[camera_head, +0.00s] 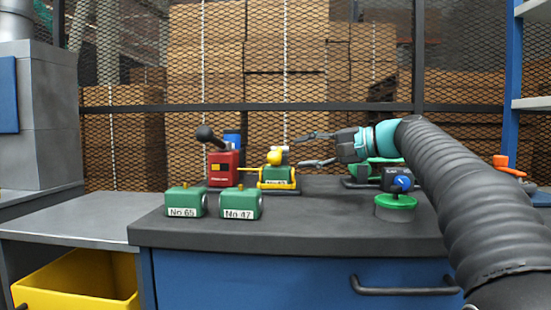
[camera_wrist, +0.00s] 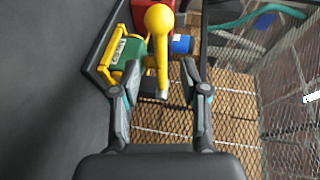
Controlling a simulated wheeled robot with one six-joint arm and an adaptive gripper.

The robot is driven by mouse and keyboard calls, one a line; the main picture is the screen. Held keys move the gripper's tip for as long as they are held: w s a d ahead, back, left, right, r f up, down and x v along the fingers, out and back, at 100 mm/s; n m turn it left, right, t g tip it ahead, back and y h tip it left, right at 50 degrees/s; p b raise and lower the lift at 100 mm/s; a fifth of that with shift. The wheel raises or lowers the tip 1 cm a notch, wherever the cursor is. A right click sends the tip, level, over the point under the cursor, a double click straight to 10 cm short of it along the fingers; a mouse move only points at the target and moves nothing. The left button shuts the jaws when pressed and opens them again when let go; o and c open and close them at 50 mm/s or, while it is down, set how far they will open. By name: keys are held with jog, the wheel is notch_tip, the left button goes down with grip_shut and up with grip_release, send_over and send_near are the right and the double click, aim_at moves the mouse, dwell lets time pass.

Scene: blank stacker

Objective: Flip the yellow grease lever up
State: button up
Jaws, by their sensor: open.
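The yellow grease lever (camera_head: 275,157) has a round yellow knob and stands by a green block in a yellow cradle (camera_head: 278,185) on the dark bench top. In the wrist view the lever (camera_wrist: 158,20) shows its knob at the top and its yellow shaft running down between my fingers. My gripper (camera_head: 303,151) is open and empty, just right of the lever in the head view. In the wrist view my gripper (camera_wrist: 158,62) has a finger on each side of the shaft, with no clear contact. Depth between fingers and shaft is hard to tell.
A red unit (camera_head: 223,168) with a black-knobbed lever stands left of the cradle, with a blue item (camera_head: 232,141) behind. Green blocks No 65 (camera_head: 185,202) and No 47 (camera_head: 240,204) sit in front. A green round part (camera_head: 396,202) lies right. Mesh fence (camera_head: 250,95) stands behind.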

aim_at(276, 156)
jog(key=x, duration=0.8)
jog(key=shift+a, duration=0.1)
grip_shut()
